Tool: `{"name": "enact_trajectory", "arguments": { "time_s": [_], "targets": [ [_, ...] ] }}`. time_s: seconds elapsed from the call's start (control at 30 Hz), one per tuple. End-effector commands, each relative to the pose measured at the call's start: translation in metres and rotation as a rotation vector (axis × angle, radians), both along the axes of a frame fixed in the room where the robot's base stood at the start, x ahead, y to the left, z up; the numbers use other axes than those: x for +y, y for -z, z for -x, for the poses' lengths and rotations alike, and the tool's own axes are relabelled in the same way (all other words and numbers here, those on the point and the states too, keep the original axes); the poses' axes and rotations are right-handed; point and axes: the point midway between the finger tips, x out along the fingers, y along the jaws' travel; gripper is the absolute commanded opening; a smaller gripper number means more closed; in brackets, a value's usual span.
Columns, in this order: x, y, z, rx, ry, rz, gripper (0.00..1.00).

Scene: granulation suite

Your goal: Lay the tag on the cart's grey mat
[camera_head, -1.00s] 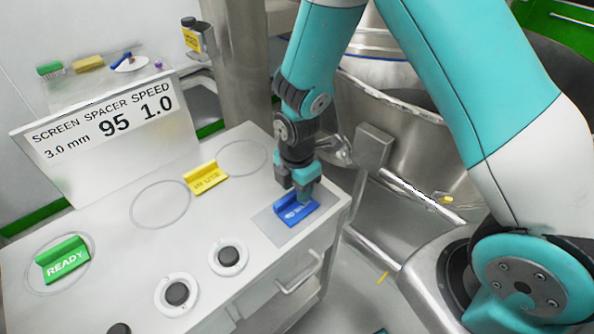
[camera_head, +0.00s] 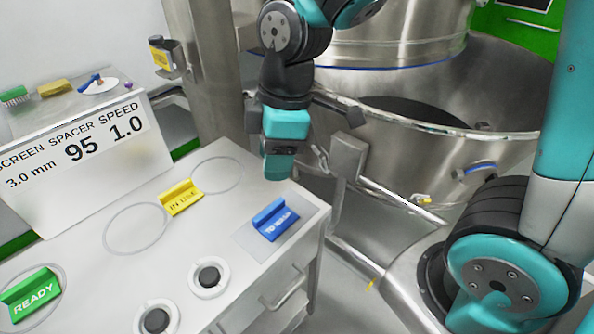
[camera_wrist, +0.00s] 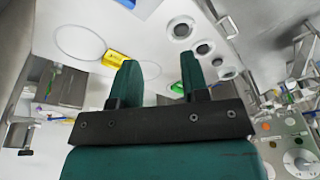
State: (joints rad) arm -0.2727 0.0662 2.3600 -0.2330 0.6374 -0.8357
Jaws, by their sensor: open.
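A blue tag (camera_head: 276,220) with white lettering, seemingly "TO WASH", lies on the grey mat (camera_head: 253,238) at the right end of the cart top (camera_head: 235,290). Its raised ridge faces up. My gripper (camera_head: 279,172) hangs above the cart, behind the tag and clear of it. In the wrist view my gripper (camera_wrist: 160,62) has its two fingers apart with nothing between them. A blue piece, likely the same tag (camera_wrist: 127,3), is cut off at the top edge there.
A yellow "IN USE" tag (camera_head: 180,197) sits between outlined circles, and a green "READY" tag (camera_head: 30,295) lies at left. Black round knobs (camera_head: 208,276) line the cart's front. A sign (camera_head: 85,155) stands behind. A steel vessel (camera_head: 420,150) is at the right.

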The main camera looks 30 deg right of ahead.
Motion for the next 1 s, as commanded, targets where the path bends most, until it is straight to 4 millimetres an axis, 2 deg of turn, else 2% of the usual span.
{"name": "enact_trajectory", "arguments": {
  "time_s": [0.03,0.1,0.2,0.33,0.47,1.0],
  "targets": [
    [0.004,-0.015,0.020,0.016,0.110,-0.038,0.42],
    [0.008,-0.029,0.045,0.058,0.261,-0.083,0.42],
    [0.013,-0.043,0.076,0.116,0.431,-0.128,0.42],
    [0.016,-0.051,0.099,0.168,0.564,-0.158,0.42],
    [0.016,-0.053,0.107,0.189,0.610,-0.165,0.42],
    [0.016,-0.053,0.106,0.189,0.612,-0.165,0.42]
  ]
}}
